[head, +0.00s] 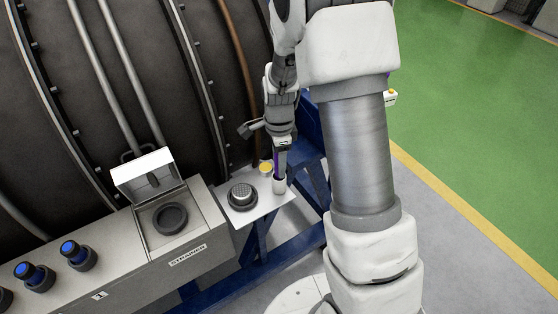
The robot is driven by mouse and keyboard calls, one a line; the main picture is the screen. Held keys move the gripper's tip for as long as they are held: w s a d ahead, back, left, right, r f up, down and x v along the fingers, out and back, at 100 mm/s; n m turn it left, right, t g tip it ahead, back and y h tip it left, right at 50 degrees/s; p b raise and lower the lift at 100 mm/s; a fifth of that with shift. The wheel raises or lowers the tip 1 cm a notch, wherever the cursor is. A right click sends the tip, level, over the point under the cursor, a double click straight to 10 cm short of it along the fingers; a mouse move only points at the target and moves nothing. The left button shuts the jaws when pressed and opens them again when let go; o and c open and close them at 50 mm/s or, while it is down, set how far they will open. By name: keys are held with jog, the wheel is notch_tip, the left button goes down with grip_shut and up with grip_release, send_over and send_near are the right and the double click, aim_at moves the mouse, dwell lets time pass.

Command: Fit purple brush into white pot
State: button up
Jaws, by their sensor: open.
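The white pot (279,185) stands on a small pale shelf (264,214) at the right end of the grey bench. The purple brush (277,161) is upright, directly above the pot's mouth, and its lower end appears to be in the pot; whether it is fully seated cannot be told. My gripper (281,150) points down over the pot, with its fingers open beside the upper part of the brush. The gripper hides part of the brush.
A yellow-topped pot (265,168) stands close left of the white pot. A dark round strainer (242,196) lies on the shelf. The box labelled STRAINER (187,245) has its lid (146,172) raised. Blue-capped fittings (73,252) stand at left. A dark engine casing rises behind.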

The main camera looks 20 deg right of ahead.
notch_tip(320, 180, up, 12)
jog(key=shift+r+p, duration=0.2)
jog(key=shift+p, duration=0.5)
jog(key=s+r+n+t, duration=0.2)
jog(key=s+r+n, duration=0.5)
jog(key=s+n, duration=0.2)
jog(key=s+r+n+t, duration=0.3)
jog(key=s+r+n, duration=0.4)
jog(key=s+n, duration=0.2)
jog(key=shift+s+t, duration=0.3)
jog(key=shift+s, duration=0.95)
